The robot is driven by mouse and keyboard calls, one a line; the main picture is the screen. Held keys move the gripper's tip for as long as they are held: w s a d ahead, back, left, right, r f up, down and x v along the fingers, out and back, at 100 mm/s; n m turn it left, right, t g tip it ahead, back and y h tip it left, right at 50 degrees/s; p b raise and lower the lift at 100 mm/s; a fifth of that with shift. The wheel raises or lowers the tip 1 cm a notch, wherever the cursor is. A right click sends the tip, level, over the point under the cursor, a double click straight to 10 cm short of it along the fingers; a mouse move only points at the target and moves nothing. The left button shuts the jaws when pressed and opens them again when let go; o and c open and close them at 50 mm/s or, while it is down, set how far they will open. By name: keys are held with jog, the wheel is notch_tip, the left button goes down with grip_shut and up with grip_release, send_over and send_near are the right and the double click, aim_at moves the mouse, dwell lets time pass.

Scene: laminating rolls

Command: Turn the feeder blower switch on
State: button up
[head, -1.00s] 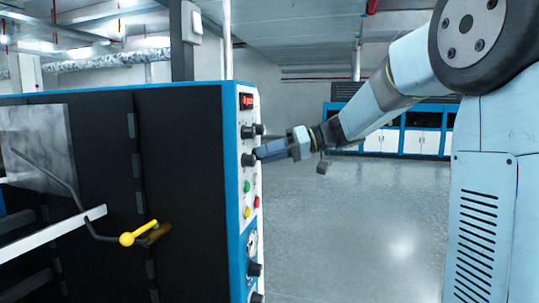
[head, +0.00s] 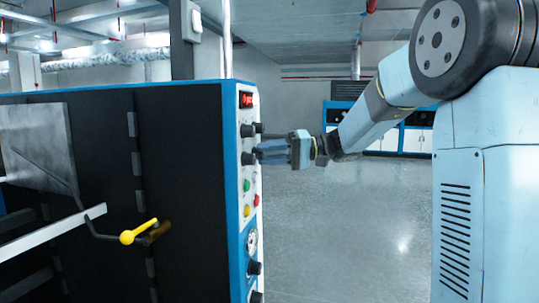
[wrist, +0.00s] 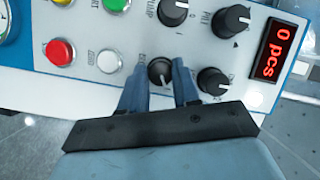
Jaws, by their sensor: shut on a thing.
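The control panel (head: 245,185) is a white, blue-edged strip on the end of the black machine. It carries several black rotary knobs. In the wrist view, one black knob (wrist: 160,70) sits between my two blue finger pads. Its printed label is mostly hidden by the fingers, so I cannot read it. My gripper (wrist: 158,79) is shut on this knob, with a finger on either side. In the head view my gripper (head: 258,153) reaches the panel from the right, roughly level, and its fingertips hide most of the knob.
Nearby stand another black knob (wrist: 212,81), a pump-labelled knob (wrist: 173,12) and a red display (wrist: 279,49) reading "0 pcs". Red (wrist: 60,51), white (wrist: 111,61) and green (wrist: 116,4) buttons lie left. A yellow-handled lever (head: 127,238) projects left; floor right is open.

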jog(key=shift+w, duration=0.1)
jog(key=o, duration=1)
jog(key=shift+o, duration=0.2)
jog(key=shift+d, duration=0.1)
jog(key=d+r, duration=0.1)
jog(key=d, duration=1.2)
jog(key=shift+w+d, duration=0.35)
